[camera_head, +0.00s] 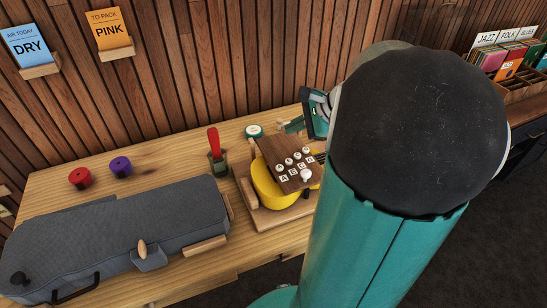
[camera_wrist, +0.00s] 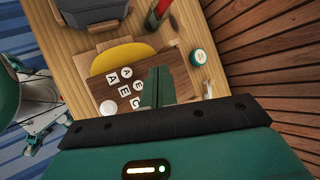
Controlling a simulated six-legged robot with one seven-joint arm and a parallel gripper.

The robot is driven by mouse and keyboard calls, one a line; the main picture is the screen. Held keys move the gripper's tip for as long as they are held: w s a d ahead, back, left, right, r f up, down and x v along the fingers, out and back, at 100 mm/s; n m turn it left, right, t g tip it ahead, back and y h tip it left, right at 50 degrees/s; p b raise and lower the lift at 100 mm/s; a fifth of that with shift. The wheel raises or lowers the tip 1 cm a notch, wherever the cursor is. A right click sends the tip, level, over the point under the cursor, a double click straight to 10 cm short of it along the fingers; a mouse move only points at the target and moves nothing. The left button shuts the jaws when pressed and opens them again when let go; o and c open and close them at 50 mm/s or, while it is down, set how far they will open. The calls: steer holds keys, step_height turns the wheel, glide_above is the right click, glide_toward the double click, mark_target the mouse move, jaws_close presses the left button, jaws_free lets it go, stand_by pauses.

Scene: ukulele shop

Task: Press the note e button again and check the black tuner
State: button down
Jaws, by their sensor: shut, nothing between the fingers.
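A dark wooden board (camera_head: 288,165) with white letter tiles, round white buttons and a white knob (camera_head: 306,174) lies over a yellow ukulele body (camera_head: 266,186). The board also shows in the wrist view (camera_wrist: 123,103), with tiles that look like A and E (camera_wrist: 124,90). Round buttons (camera_wrist: 126,72) sit beside the tiles. My gripper (camera_wrist: 157,72) is shut and empty. In the wrist view its green fingers overlap the board's edge; I cannot tell whether they touch it. I cannot make out a black tuner for certain. My arm hides the ukulele's right side in the head view.
A grey case (camera_head: 130,236) lies at the table's left front. The slatted wall carries DRY (camera_head: 28,48) and PINK (camera_head: 109,30) cards.

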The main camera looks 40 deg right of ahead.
mark_target(289, 162)
steer(key=shift+d+f, duration=0.15)
steer(key=shift+f, duration=4.25)
steer(key=shift+f, duration=0.1)
steer(key=shift+f, duration=0.35)
steer(key=shift+f, duration=0.5)
steer(key=shift+r, duration=0.95)
